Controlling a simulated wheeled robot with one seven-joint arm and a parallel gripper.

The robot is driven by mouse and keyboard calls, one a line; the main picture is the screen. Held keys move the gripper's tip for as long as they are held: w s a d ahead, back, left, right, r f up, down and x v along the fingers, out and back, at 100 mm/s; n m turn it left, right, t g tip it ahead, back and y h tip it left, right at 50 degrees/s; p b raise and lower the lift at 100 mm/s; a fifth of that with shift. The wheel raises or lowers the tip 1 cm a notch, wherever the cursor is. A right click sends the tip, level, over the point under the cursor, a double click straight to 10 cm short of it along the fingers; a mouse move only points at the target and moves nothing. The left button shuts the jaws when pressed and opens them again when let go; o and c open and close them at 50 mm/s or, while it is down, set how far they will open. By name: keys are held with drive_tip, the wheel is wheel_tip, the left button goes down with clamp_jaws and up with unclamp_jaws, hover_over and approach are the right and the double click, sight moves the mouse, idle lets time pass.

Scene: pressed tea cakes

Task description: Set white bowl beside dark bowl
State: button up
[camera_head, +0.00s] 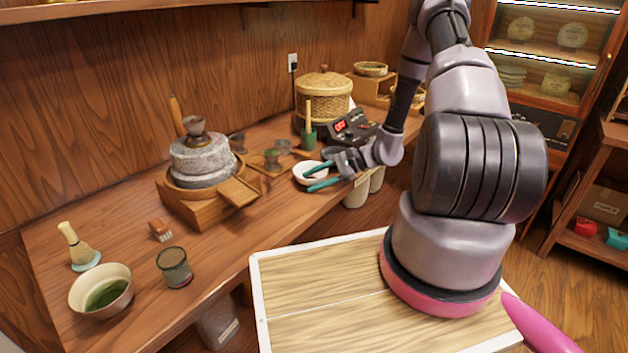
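I cannot pick out the dark bowl with certainty. A small dark round vessel (237,142) stands behind the stone mill, and a brown bowl-shaped piece (196,125) sits on top of the mill.
The stone mill (203,160) stands on a wooden base left of my gripper. A green cup (308,138), a scale with a red display (352,124) and a woven basket (322,95) stand behind.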

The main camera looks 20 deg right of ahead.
drive_tip(key=shift+r, duration=0.1)
drive_tip(key=v, duration=1.2)
drive_tip(key=s+a+r+n+g+h, duration=0.1)
drive_tip(key=s+a+r+n+h, duration=0.15)
drive_tip(key=r, duration=0.85)
drive_tip(key=s+a+r+n+g+h, duration=0.15)
drive_tip(key=r+n+h, duration=0.25)
drive_tip(key=r, duration=0.7)
drive_tip(key=s+a+r+n+t+h, duration=0.2)
drive_tip(key=s+r+t, duration=0.5)
drive_tip(key=s+r, duration=0.8)
drive_tip(key=shift+s+a+r+n+h, duration=0.2)
drive_tip(key=shift+a+r+n+h, duration=0.2)
drive_tip(key=shift+r+h, duration=0.7)
drive_tip(key=shift+f+t, duration=0.15)
drive_tip(key=shift+t, duration=0.1)
